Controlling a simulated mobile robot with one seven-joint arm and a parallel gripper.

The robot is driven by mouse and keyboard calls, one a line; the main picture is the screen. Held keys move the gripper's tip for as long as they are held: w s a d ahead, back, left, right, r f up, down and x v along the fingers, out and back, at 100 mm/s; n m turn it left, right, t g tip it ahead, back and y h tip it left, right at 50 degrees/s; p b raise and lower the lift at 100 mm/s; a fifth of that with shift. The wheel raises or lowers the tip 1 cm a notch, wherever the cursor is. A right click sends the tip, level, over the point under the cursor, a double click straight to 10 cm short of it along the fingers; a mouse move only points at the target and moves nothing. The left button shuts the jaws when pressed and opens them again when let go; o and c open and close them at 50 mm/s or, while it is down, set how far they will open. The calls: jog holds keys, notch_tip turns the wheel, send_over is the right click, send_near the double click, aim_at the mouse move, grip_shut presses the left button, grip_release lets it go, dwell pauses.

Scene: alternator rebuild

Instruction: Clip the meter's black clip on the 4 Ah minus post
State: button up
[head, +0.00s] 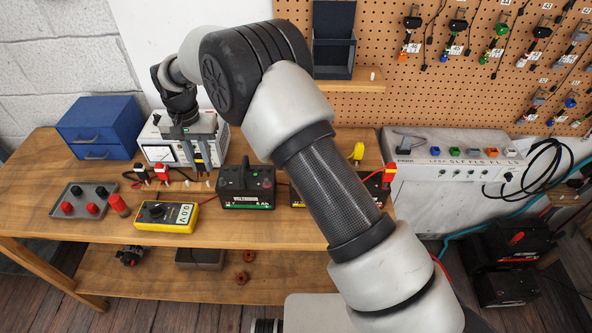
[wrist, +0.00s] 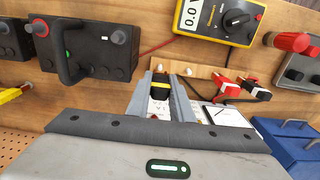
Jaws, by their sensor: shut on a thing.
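My gripper (wrist: 163,90) is shut on a black clip with a yellow band (wrist: 161,91), held over the wooden peg strip (wrist: 188,69). I cannot trace its lead. In the head view my gripper (head: 194,153) points down behind the row of clips. The yellow meter (head: 166,216) lies on the bench and reads 0.0 V; it also shows in the wrist view (wrist: 213,22). A black battery (head: 246,195) with a handle stands right of the meter, with a grey post (wrist: 118,37) and a red-ringed post (wrist: 40,28). Its Ah label is too small to be sure of. Another battery (head: 298,198) is mostly hidden by my arm.
Red-and-black clips (wrist: 228,86) stand on the strip beside my gripper. Behind are a bench supply (head: 157,150) and blue drawers (head: 98,125). A grey tray (head: 70,203) of knobs and a red cylinder (head: 118,205) are at the left. The bench front is clear.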

dwell(0.5)
notch_tip(320, 180, up, 11)
jog(key=p, duration=0.5)
jog(key=d+b, duration=0.1)
jog(key=d, duration=0.3)
jog(key=s+d+b, duration=0.1)
jog(key=d+b, duration=0.1)
jog(key=d, duration=0.2)
jog(key=d+b, duration=0.2)
jog(key=d, duration=0.2)
jog(key=shift+s+f, duration=0.2)
jog(key=shift+f, duration=0.15)
jog(key=s+d+b, duration=0.1)
jog(key=s+d, duration=0.1)
jog(key=d, duration=1.2)
jog(key=s+d+b, duration=0.1)
jog(key=s+d, duration=0.1)
jog(key=d, duration=1.2)
jog(key=f+b, duration=0.3)
jog(key=f, duration=0.1)
jog(key=shift+w, duration=0.25)
jog(key=shift+f+b, duration=0.35)
jog(key=shift+f, duration=0.1)
jog(key=shift+f+b, duration=0.8)
jog(key=shift+f, duration=0.45)
